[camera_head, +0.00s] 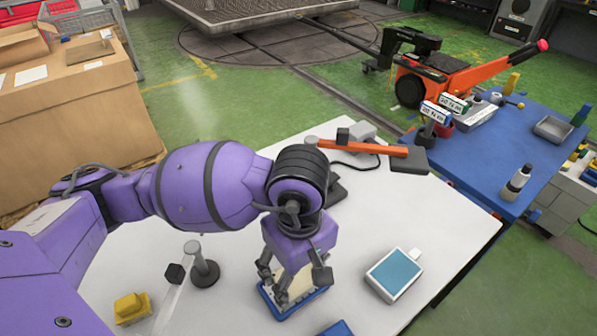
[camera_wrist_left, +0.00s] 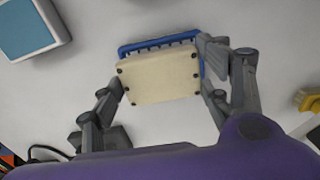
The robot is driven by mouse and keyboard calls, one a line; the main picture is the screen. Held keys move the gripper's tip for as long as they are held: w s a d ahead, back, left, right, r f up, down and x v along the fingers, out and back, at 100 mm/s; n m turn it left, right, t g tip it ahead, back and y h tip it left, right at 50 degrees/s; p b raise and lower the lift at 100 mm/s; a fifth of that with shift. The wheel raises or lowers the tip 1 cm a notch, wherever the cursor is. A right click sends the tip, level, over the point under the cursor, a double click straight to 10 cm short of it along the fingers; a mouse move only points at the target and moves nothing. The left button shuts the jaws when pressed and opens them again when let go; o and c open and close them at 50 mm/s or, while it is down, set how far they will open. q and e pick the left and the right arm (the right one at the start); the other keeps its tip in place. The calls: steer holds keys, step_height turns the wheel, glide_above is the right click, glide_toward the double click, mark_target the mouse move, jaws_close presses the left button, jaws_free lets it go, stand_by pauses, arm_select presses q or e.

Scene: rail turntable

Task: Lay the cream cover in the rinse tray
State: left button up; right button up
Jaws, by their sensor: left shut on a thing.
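The cream cover (camera_wrist_left: 158,76) is a pale, boxy piece with dark screw heads at its corners. My left gripper (camera_head: 300,284) is shut on it, with one finger on each side in the wrist view. A blue ridged tray (camera_wrist_left: 150,44) shows below and beyond the cover; its blue rim (camera_head: 283,313) also shows in the head view. I cannot tell whether cover and blue tray touch. A white tray with a teal inside (camera_head: 394,274) lies to the right on the table, apart from the gripper; I take it as the rinse tray. My right gripper is not in view.
The white table (camera_head: 455,215) is clear around the teal tray. An orange-handled tool (camera_head: 370,148) lies at its back edge. Another blue piece (camera_head: 338,328) shows at the bottom edge.

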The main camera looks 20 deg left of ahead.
arm_select(q)
steer(key=shift+w+a+f, duration=0.2)
steer(key=shift+a+f, duration=0.25)
steer(key=shift+f, duration=0.05)
steer(key=shift+w+a+f, duration=0.1)
steer(key=shift+a+f, duration=0.1)
steer(key=shift+f, duration=1.55)
steer(key=shift+f, duration=0.2)
steer(key=o, duration=1.4)
steer(key=shift+r, duration=0.1)
step_height(320, 180, up, 12)
steer(key=shift+r, duration=0.15)
